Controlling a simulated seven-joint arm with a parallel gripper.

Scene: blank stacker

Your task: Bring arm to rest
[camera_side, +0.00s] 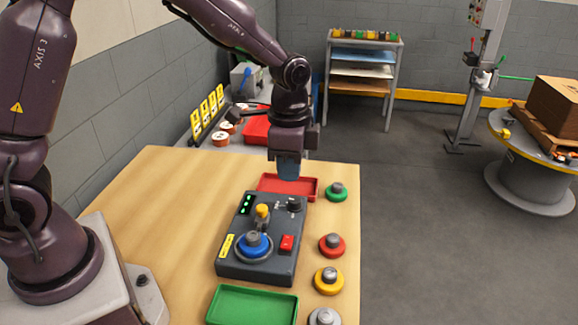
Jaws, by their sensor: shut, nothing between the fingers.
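My gripper (288,168) hangs above the far part of the wooden table, pointing down. It is shut and holds nothing. It is over the red tray (305,187), apart from it, and hides part of its far side. My arm reaches in from the left and bends down at the wrist.
A dark control box (265,266) with a yellow-topped lever, blue knob and red button stands mid-table. A green tray (252,304) is in front. Several coloured knobbed discs, one red (331,245), line the right edge. Table (130,215) left of the box is clear.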

